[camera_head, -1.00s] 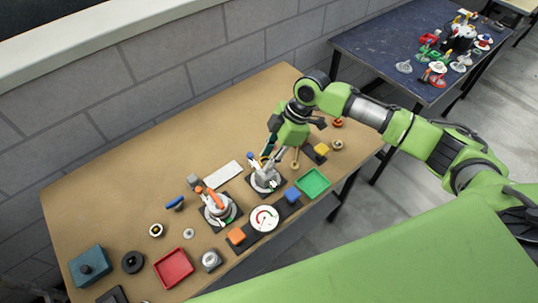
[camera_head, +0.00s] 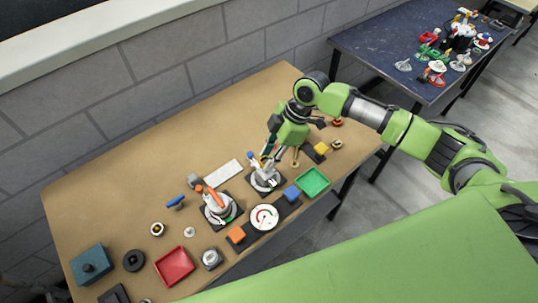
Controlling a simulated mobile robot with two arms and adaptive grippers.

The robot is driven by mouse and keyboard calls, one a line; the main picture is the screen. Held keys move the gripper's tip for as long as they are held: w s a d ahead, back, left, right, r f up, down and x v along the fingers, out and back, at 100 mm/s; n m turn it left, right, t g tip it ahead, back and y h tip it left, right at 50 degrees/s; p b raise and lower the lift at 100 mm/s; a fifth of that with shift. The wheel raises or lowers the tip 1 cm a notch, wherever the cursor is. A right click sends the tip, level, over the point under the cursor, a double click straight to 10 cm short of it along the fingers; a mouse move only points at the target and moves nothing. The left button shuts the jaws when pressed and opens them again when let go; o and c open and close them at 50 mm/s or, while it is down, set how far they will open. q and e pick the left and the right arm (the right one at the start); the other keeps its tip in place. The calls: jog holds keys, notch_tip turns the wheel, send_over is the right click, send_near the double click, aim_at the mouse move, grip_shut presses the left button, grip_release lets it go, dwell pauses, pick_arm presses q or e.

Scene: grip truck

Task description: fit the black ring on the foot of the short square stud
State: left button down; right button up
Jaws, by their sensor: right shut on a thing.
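A black round piece (camera_head: 133,260), which looks like the black ring, lies flat at the left end of the brown table, between the teal box and the red tray. I cannot tell for certain which thing is the short square stud. My right gripper (camera_head: 269,149) points down at the middle of the table, just above and behind the right-hand white fixture (camera_head: 266,180). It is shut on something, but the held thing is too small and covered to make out. The black round piece is far from this gripper. My left gripper is not in view.
A second fixture with an orange arm (camera_head: 217,202) stands to the left. A white dial (camera_head: 264,218), a red tray (camera_head: 174,267), a green tray (camera_head: 312,182) and a teal box (camera_head: 90,264) line the front and left. The table's back left is clear.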

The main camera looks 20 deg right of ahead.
jog(key=shift+f, duration=0.3)
jog(key=shift+f+b, duration=0.35)
jog(key=shift+f, duration=0.25)
jog(key=shift+f, duration=0.2)
dwell(0.4)
jog(key=shift+f, duration=0.5)
jog(key=shift+f+b, duration=0.3)
jog(key=shift+f, duration=0.3)
dwell(0.9)
jog(key=o, duration=1.2)
jog(key=shift+c, duration=0.2)
